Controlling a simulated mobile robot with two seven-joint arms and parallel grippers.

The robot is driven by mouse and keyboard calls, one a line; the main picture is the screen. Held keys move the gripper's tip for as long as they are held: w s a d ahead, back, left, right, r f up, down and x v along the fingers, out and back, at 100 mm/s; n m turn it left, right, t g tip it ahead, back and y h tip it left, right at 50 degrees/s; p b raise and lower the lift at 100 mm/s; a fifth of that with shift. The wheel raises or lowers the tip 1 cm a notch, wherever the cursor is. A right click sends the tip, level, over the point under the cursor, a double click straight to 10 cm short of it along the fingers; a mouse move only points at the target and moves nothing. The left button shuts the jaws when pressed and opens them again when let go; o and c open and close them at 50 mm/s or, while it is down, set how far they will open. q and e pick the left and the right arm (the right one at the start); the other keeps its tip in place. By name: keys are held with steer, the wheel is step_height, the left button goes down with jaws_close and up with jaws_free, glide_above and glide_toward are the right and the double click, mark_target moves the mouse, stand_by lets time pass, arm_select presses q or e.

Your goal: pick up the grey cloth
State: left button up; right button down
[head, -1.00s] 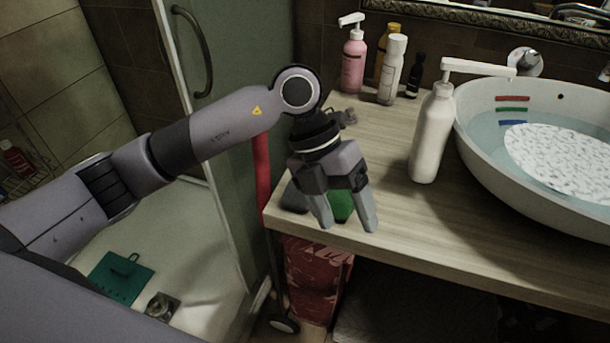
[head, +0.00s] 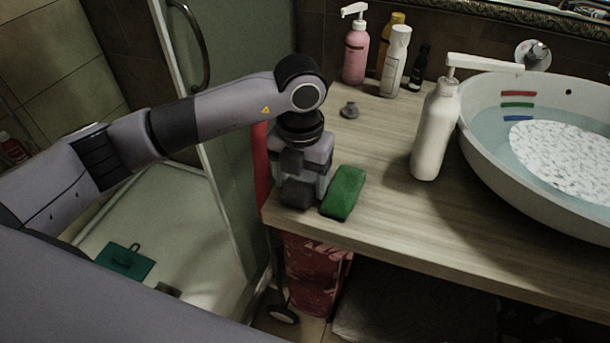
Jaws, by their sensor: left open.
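My left gripper (head: 302,180) points down at the front left corner of the wooden counter, just left of a green sponge-like block (head: 344,192). It is open, though its fingers are seen end-on and overlap in this view. The grey cloth is not clearly visible; a dark grey patch at the gripper's lower end could be cloth or finger, and I cannot tell which. My right gripper is not in view.
A white pump bottle (head: 436,130) stands beside the basin (head: 476,150), which holds water and a white speckled round thing (head: 565,155). A pink pump bottle (head: 355,55) and other bottles stand at the back. A small grey object (head: 349,109) lies behind the gripper. The middle counter is clear.

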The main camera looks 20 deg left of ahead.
mark_target(301, 181)
arm_select(q)
steer(key=shift+f, duration=0.1)
steer(key=c, duration=0.8)
step_height(301, 181, up, 20)
steer(key=shift+r, duration=0.1)
stand_by(0.3)
steer(key=shift+o, duration=0.4)
